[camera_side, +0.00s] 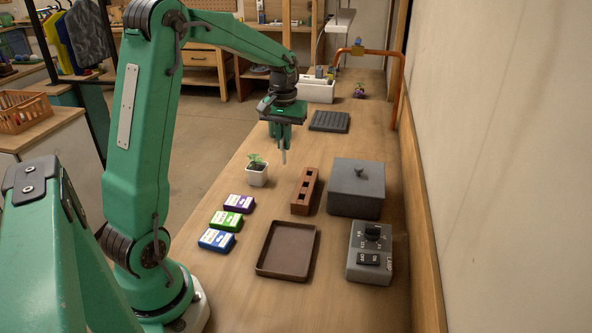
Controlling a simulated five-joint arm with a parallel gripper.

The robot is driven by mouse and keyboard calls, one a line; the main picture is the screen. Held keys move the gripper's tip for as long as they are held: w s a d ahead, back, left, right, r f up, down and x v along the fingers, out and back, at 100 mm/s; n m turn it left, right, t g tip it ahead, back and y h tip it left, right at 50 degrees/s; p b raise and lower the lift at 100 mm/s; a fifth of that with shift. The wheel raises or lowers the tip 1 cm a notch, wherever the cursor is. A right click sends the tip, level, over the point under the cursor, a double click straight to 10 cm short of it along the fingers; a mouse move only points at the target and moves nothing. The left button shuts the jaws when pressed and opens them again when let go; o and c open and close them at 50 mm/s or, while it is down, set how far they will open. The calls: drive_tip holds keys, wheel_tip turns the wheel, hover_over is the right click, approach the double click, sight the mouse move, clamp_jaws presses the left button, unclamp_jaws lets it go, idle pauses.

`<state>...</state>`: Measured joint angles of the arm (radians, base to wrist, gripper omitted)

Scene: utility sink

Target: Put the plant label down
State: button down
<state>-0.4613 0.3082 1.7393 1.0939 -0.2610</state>
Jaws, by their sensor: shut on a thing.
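My gripper (283,140) points straight down above the wooden bench top, behind and to the right of the small potted plant. It is shut on the plant label (284,157), which shows as a small, pale, narrow piece hanging below the fingers. The label looks upright and appears to be above the bench, though the exact gap is hard to judge. The potted plant (257,174), a green seedling in a white pot, stands a little nearer to the camera. The fingers hide the label's upper part.
A reddish brick with square holes (305,190), a grey lidded box (356,190), a switch box (369,254), a brown tray (288,249) and purple, green and blue packets (217,239) stand in front. A dark ribbed tray (329,122) lies behind. Bare wood surrounds the pot.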

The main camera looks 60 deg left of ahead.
drive_tip(key=shift+s+a+f, duration=0.3)
drive_tip(key=shift+a+f, duration=1.55)
drive_tip(key=shift+a, duration=0.05)
drive_tip(key=shift+s+a+f, duration=0.25)
drive_tip(key=shift+a+f, duration=1.55)
drive_tip(key=shift+a, duration=0.1)
drive_tip(key=shift+s+a+f, duration=0.3)
drive_tip(key=shift+a+f, duration=1.55)
drive_tip(key=shift+a, duration=0.05)
drive_tip(key=shift+f, duration=0.15)
drive_tip(key=c, duration=1.6)
unclamp_jaws()
wheel_tip(320, 180, up, 12)
drive_tip(key=shift+r, duration=0.2)
